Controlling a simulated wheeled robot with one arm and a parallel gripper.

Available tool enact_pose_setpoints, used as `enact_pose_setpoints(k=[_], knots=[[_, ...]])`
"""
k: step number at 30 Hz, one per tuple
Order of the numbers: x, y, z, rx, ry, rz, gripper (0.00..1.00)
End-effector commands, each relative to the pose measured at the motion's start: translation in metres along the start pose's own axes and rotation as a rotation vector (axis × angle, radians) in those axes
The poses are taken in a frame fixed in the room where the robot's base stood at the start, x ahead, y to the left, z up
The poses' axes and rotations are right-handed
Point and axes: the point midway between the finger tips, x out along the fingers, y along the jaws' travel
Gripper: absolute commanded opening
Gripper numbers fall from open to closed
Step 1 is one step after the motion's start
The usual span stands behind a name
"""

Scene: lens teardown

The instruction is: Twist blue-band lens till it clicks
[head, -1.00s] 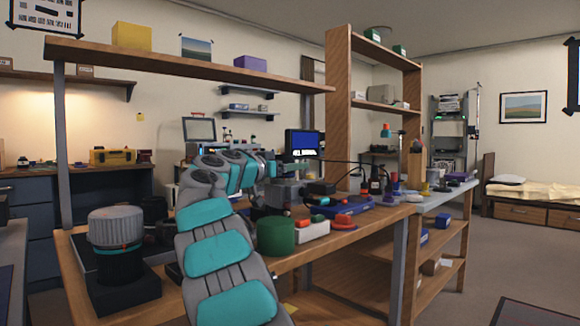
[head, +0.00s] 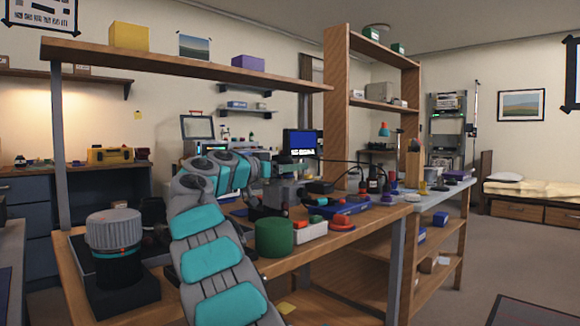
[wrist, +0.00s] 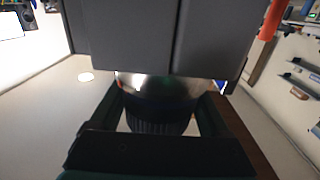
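In the wrist view a round lens (wrist: 158,118) with a dark ribbed barrel and a shiny ring stands between the two dark fingers of my gripper (wrist: 166,95). A faint blue-green tint shows on the ring, but a clear blue band cannot be made out. Light gaps show beside the ribbed part; whether the fingertips touch the wider ring is unclear. A large dark block (wrist: 165,35) hides the upper part. In the head view my arm reaches over the bench, and my gripper is too small and dark there to read.
A large grey-capped lens (head: 113,230) on a black stand is at the bench's left. A blue-screened monitor (head: 301,142) stands behind. A shelf (head: 190,68) spans above.

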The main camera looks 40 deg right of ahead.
Motion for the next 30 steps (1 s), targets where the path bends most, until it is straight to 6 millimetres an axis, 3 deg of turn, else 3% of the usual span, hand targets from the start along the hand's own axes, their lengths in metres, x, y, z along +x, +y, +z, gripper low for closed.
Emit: enact_pose_setpoints(k=[5,17,30], knots=[[0.0002,0.0000,0.0001,0.000,0.000,0.000,1.00],[0.0006,-0.0001,0.0013,-0.003,0.000,-0.023,1.00],[0.0001,-0.0043,-0.0012,-0.002,0.001,-0.220,1.00]])
